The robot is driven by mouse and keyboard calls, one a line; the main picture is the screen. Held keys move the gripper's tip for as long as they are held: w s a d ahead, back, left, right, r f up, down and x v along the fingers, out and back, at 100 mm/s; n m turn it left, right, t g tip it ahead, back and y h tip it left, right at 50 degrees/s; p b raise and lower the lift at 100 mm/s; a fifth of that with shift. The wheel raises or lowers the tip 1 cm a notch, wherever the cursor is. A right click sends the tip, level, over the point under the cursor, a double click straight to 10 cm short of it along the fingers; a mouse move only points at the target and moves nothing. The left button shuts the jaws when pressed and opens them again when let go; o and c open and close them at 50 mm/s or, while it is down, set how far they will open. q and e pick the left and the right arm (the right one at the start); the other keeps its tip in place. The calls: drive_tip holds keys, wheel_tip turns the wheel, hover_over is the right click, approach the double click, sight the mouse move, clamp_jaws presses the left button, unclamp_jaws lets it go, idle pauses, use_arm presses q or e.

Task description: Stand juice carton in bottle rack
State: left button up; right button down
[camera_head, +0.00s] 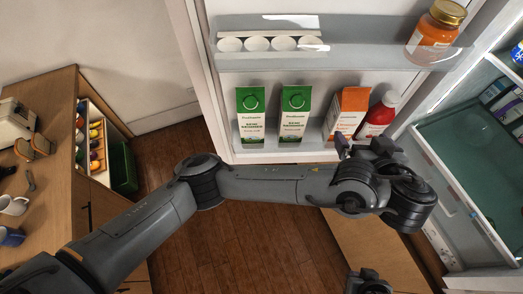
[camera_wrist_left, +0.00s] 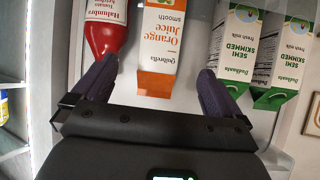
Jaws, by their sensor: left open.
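The orange and white juice carton (camera_head: 347,108) stands in the lower rack of the open fridge door (camera_head: 310,147), leaning slightly right in the head view. My left gripper (camera_head: 362,147) is open in front of the rack. In the left wrist view its fingers (camera_wrist_left: 156,70) are spread, with the juice carton (camera_wrist_left: 162,45) between and beyond them, a gap on each side. The carton's base is partly hidden by the gripper in the head view. A dark part of my right arm (camera_head: 368,283) shows at the bottom edge; its fingers cannot be made out.
Two green milk cartons (camera_head: 250,115) (camera_head: 294,113) stand left of the juice carton, and a red ketchup bottle (camera_head: 378,116) stands close on its right. An egg holder (camera_head: 270,43) and orange jar (camera_head: 436,30) are on the shelf above. A wooden counter (camera_head: 45,190) is at left.

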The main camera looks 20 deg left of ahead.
use_arm(q)
drive_tip(key=s+a+f+m+g+h, duration=0.25)
drive_tip(key=s+a+f, duration=0.25)
drive_tip(key=f, duration=0.3)
drive_tip(key=s+a+f+m+g+h, duration=0.1)
drive_tip(key=s+a+f+g+h, duration=0.3)
drive_tip(key=f, duration=0.3)
drive_tip(key=s+a+f, duration=0.3)
drive_tip(key=s+a, duration=0.2)
drive_tip(key=a, duration=0.2)
drive_tip(key=s+a+f+m+y, duration=0.1)
drive_tip(key=s+a+f, duration=0.2)
drive_tip(key=s+a, duration=0.2)
drive_tip(key=s+a+f+m+g+y, duration=0.1)
drive_tip(key=s+a, duration=0.4)
drive_tip(key=a, duration=0.5)
drive_tip(key=shift+s+a+f, duration=0.3)
drive_tip(key=shift+s+f, duration=0.05)
drive_tip(key=shift+f, duration=0.55)
drive_tip(key=shift+y, duration=0.25)
